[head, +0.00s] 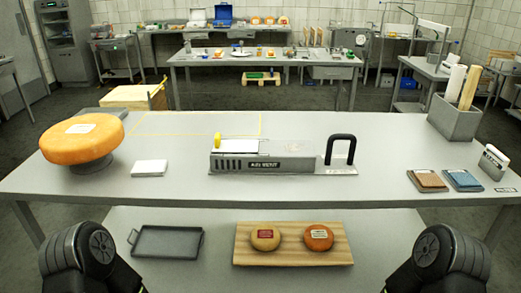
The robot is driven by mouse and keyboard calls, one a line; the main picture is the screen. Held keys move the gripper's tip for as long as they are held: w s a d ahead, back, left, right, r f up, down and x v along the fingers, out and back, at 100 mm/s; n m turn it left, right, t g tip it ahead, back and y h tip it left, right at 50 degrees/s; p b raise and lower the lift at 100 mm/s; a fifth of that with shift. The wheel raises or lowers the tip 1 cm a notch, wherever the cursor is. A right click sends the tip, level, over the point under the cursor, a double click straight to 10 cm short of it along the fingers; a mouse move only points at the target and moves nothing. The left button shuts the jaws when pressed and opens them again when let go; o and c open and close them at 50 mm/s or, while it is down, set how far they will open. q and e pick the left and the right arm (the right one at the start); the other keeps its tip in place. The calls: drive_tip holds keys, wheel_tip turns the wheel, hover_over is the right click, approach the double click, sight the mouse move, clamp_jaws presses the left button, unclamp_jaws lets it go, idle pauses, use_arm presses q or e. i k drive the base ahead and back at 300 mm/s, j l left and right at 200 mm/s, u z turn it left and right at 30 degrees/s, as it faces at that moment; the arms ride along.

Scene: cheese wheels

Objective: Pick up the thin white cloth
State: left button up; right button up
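A small flat white folded cloth (149,168) lies on the grey tabletop, left of the middle and to the right of the big orange cheese wheel. Nothing covers it and nothing touches it from above. Only the black links of my two arms show, at the bottom left and bottom right corners. Neither of my grippers is in view.
The orange cheese wheel (83,142) sits on a stand. A grey machine with a black handle (265,162) is mid-table. Brown (427,181) and blue (463,180) pads and a grey bin (454,118) are right. Below are a dark tray (167,242) and a wooden board (293,257).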

sight(153, 168)
drive_tip(key=i+j+z, duration=0.1)
drive_tip(key=j+z, duration=0.2)
drive_tip(key=j, duration=0.5)
drive_tip(key=j+z, duration=0.25)
drive_tip(key=j, duration=0.6)
